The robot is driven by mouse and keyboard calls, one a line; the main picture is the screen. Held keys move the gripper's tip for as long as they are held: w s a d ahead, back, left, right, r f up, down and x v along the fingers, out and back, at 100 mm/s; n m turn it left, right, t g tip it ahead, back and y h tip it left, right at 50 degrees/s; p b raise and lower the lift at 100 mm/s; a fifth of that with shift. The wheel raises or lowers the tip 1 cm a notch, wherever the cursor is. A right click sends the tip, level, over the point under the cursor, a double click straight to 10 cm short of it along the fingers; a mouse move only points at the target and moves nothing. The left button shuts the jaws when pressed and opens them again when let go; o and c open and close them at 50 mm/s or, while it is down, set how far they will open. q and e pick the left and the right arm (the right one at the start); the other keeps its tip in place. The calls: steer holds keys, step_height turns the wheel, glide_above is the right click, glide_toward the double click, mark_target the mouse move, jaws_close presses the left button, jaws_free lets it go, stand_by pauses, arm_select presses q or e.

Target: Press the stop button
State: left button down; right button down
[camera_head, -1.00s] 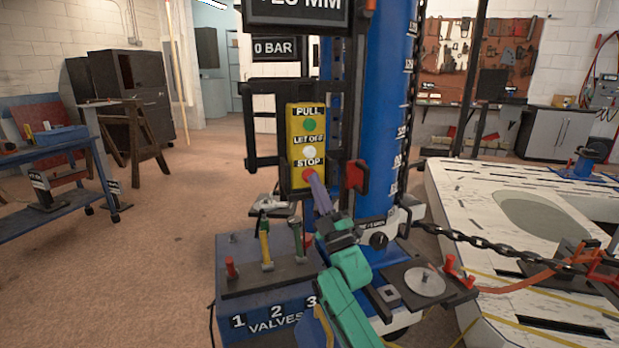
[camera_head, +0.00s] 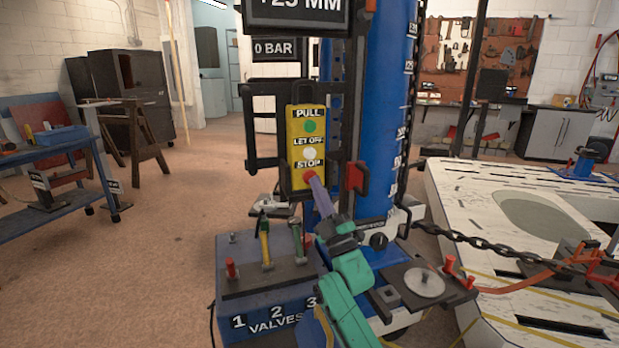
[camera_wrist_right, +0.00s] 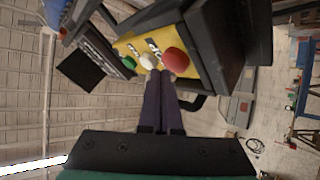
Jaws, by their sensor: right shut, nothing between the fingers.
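The stop button (camera_head: 309,175) is the red one at the bottom of a yellow panel (camera_head: 294,155), under the word STOP. Above it are a white button (camera_head: 309,153) and a green button (camera_head: 310,127). My right gripper (camera_head: 315,181) is shut and empty, its purple fingers pointing up at the stop button and partly covering it in the head view. In the right wrist view the red button (camera_wrist_right: 176,61) lies just beyond and slightly right of the shut fingertips (camera_wrist_right: 160,74). I cannot tell whether they touch. My left gripper is not in view.
A dark frame (camera_head: 353,130) stands around the panel, before a blue column (camera_head: 387,110). A blue valve box (camera_head: 265,315) with upright levers stands below. A chain (camera_head: 480,243) runs right to a white slab (camera_head: 462,215). Open floor (camera_head: 165,240) lies to the left.

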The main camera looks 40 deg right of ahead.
steer(key=s+a+p, duration=0.2)
steer(key=s, duration=0.3)
steer(key=shift+s, duration=0.35)
